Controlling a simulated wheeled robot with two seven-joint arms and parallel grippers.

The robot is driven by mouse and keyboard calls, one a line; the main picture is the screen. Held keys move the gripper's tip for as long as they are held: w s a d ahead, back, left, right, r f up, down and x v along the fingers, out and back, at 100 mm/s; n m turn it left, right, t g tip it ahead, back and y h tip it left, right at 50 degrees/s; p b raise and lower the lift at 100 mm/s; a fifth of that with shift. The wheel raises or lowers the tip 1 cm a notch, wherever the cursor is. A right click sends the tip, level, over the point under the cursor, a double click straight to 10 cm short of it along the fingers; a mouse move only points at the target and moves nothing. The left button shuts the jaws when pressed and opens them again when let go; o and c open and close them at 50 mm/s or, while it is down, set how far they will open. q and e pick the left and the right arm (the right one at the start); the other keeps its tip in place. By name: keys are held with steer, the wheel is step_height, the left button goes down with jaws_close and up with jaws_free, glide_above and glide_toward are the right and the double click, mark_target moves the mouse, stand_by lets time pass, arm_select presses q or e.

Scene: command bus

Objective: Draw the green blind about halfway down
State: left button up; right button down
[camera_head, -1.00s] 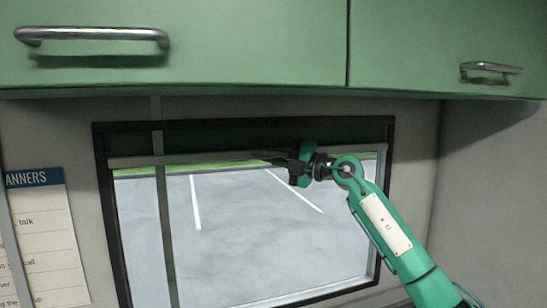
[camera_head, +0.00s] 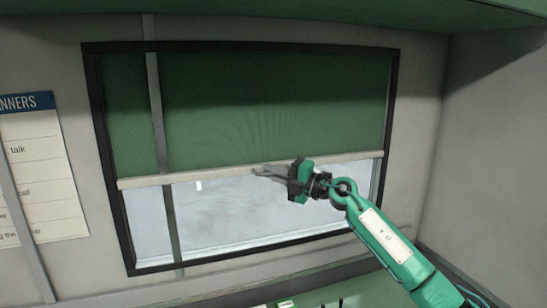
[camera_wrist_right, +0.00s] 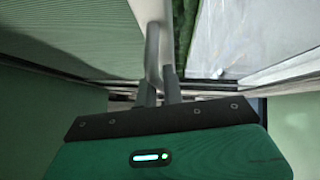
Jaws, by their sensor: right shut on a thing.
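The green blind (camera_head: 260,105) hangs over roughly the upper half to two thirds of the window, with a pale bottom bar (camera_head: 225,172) along its lower edge. The bar tilts slightly up toward the right in the head view. My right gripper (camera_head: 268,172) is shut on the bar, right of its middle. In the right wrist view the fingers (camera_wrist_right: 158,88) close on the pale bar (camera_wrist_right: 153,50), with the green blind (camera_wrist_right: 70,40) to the left and window glass to the right. My left gripper is not in view.
A dark frame (camera_head: 393,110) surrounds the window. A grey vertical strip (camera_head: 155,105) crosses in front of its left part. A printed poster (camera_head: 40,165) is at the left. Green cabinets (camera_head: 300,12) hang above, and a green surface (camera_head: 330,285) lies below.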

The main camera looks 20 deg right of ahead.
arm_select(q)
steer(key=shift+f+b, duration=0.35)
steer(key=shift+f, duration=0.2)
arm_select(e)
steer(key=shift+f, duration=1.6)
steer(key=c, duration=1.5)
jaws_free()
steer(key=shift+r, duration=0.1)
